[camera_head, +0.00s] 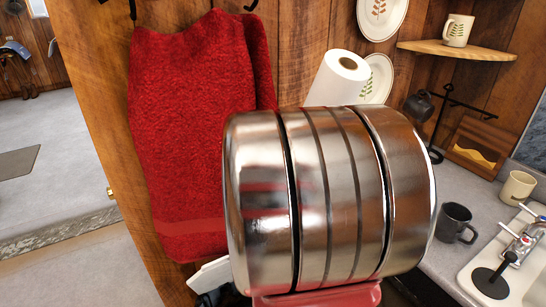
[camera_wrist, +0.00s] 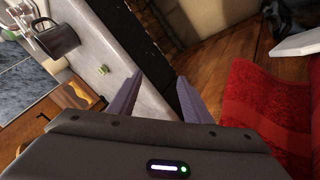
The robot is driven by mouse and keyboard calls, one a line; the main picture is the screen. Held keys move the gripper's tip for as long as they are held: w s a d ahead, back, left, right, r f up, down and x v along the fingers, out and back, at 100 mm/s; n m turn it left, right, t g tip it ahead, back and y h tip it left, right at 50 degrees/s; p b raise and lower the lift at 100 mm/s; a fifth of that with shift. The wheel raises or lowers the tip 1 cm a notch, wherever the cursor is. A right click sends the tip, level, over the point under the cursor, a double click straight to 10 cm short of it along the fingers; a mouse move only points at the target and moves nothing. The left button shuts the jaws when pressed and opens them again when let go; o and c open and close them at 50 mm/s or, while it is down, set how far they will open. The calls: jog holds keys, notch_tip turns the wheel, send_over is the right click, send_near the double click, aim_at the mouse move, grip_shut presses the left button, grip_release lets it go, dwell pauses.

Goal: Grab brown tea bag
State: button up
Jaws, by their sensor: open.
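No brown tea bag can be made out in either view. My gripper (camera_wrist: 160,76) shows in the wrist view, its two grey-purple fingers apart with nothing between them. Behind the fingers are the pale counter edge and a dark panel. In the head view my gripper is hidden by my large metal arm link, which covers the middle of the picture and part of the counter.
A red towel (camera_head: 195,110) hangs left of my arm, close by in the wrist view (camera_wrist: 270,105). A small green item (camera_wrist: 103,70) lies on the counter. A dark mug (camera_head: 456,223), cream mug (camera_head: 517,187) and sink (camera_head: 520,283) are right. A paper roll (camera_head: 338,80) stands behind.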

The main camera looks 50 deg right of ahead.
jog(key=s+d+r+m+g+h, duration=0.1)
jog(key=d+r+m+h, duration=0.3)
jog(key=d+m, duration=0.4)
jog(key=d, duration=0.4)
jog(key=shift+d+m, duration=0.2)
jog(key=shift+m, duration=0.2)
jog(key=shift+s, duration=0.1)
jog(key=shift+x, duration=4.3)
jog(key=shift+x, duration=2.6)
jog(key=shift+a, duration=0.1)
jog(key=shift+c, duration=0.6)
